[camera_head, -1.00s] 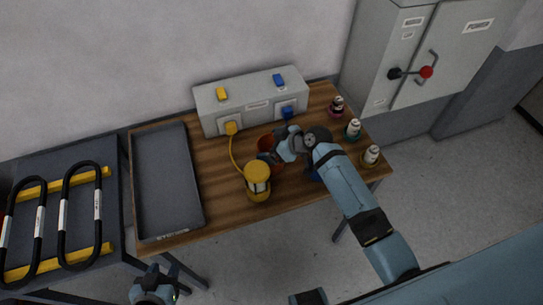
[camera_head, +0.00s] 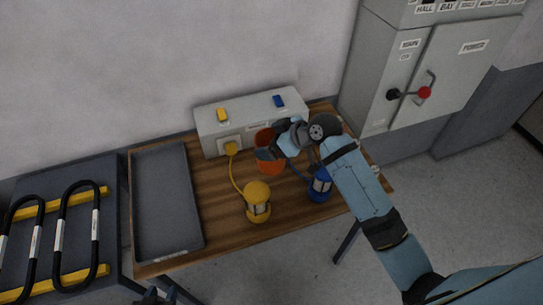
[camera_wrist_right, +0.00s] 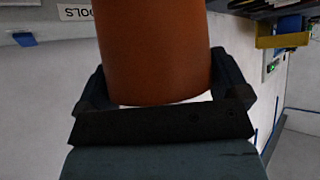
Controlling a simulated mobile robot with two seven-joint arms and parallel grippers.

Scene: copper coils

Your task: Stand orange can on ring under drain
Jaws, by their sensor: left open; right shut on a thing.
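The orange can (camera_head: 271,167) is above or at the table's middle, in front of the grey box. My right gripper (camera_head: 272,152) is shut around it; the gripper's dark jaws cross its side. In the right wrist view the can (camera_wrist_right: 153,50) fills the space between the fingers. I cannot tell whether its base touches the table. My left gripper (camera_head: 158,296) is open at the bottom edge, mostly out of frame and away from the can. I cannot make out a ring or a drain.
A yellow lantern (camera_head: 257,203) and a blue lantern (camera_head: 320,184) stand near the table's front. A grey box (camera_head: 243,125) with a yellow plug stands behind. An empty dark tray (camera_head: 165,200) lies left. My right arm covers the table's right side.

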